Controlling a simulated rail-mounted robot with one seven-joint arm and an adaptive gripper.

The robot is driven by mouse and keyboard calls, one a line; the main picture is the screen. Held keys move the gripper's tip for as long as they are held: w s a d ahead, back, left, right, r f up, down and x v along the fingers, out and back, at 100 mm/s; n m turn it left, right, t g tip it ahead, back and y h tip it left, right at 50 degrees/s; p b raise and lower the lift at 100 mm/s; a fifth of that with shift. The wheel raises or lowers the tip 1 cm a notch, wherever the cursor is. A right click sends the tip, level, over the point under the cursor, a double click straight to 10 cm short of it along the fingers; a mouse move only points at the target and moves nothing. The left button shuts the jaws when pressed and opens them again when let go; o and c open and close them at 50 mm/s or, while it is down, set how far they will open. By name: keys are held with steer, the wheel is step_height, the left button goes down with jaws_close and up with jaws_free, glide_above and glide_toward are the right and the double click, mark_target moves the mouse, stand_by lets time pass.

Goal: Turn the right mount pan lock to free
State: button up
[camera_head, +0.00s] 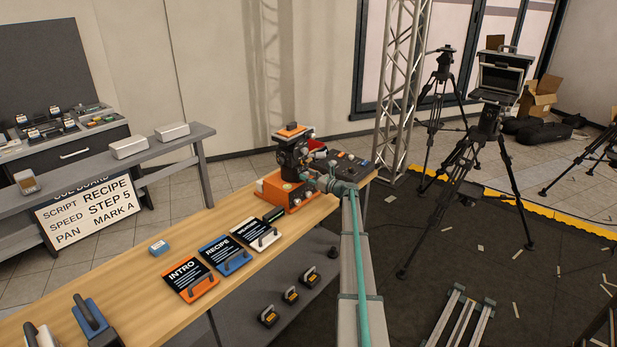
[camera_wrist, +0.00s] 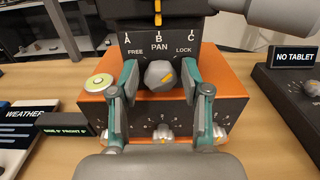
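The mount is a dark head on an orange base (camera_head: 290,192), at the far part of the bench. In the wrist view its dark panel reads A, B, C, with FREE left, PAN middle and LOCK right. My gripper (camera_wrist: 161,80) has one teal-and-grey finger on each side of the knob. Narrow gaps seem to show, so it looks open around the knob; contact is unclear. In the head view my gripper (camera_head: 318,182) is at the mount's front, its fingers hard to make out.
Below the knob is a lower dial (camera_wrist: 162,133) on the base. A round green-topped piece (camera_wrist: 99,86) sits at the left corner. A small display (camera_wrist: 68,129) is left, a NO TABLET box (camera_wrist: 294,80) right. Cue cards (camera_head: 228,253) lie on the bench.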

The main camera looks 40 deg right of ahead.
jaws_close()
